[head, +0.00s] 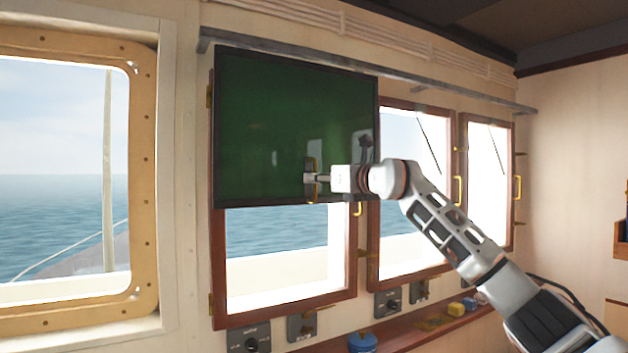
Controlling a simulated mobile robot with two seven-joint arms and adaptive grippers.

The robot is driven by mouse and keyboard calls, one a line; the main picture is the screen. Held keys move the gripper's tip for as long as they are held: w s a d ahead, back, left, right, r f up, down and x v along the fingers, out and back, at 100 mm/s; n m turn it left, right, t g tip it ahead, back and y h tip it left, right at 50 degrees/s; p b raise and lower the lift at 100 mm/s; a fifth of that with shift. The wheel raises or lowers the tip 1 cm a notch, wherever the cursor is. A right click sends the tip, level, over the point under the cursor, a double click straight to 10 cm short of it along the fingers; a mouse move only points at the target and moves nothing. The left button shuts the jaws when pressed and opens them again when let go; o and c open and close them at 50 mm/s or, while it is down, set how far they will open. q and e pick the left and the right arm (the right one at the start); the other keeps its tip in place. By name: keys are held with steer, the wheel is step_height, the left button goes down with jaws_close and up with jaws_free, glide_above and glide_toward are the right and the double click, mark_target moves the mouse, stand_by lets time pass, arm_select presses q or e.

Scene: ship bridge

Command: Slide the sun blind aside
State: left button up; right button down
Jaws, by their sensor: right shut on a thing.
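The sun blind (270,125) is a dark green, see-through panel in a black frame. It hangs from a grey rail (300,58) above the windows and covers the upper part of the left wooden-framed window (285,255). A small upright handle (310,180) is on the blind's lower right part. My right gripper (318,180) is shut on this handle, its arm coming in from the lower right. The fingertips are small in the picture and partly merge with the handle. My left gripper is not in view.
The rail runs on to the right above two more windows (412,190), which are uncovered. A shelf (400,335) below holds a blue round object (361,342) and a small yellow one (456,309). Switch boxes (250,338) sit under the windows. A yellow-framed window (140,200) is at left.

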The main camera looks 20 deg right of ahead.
steer(key=shift+a, duration=0.2)
steer(key=c, duration=2.2)
jaws_free()
steer(key=shift+s+a, duration=0.1)
steer(key=shift+a, duration=0.05)
steer(key=shift+s+d, duration=0.1)
steer(key=shift+d, duration=0.15)
steer(key=v, duration=1.1)
steer(key=shift+s, duration=0.35)
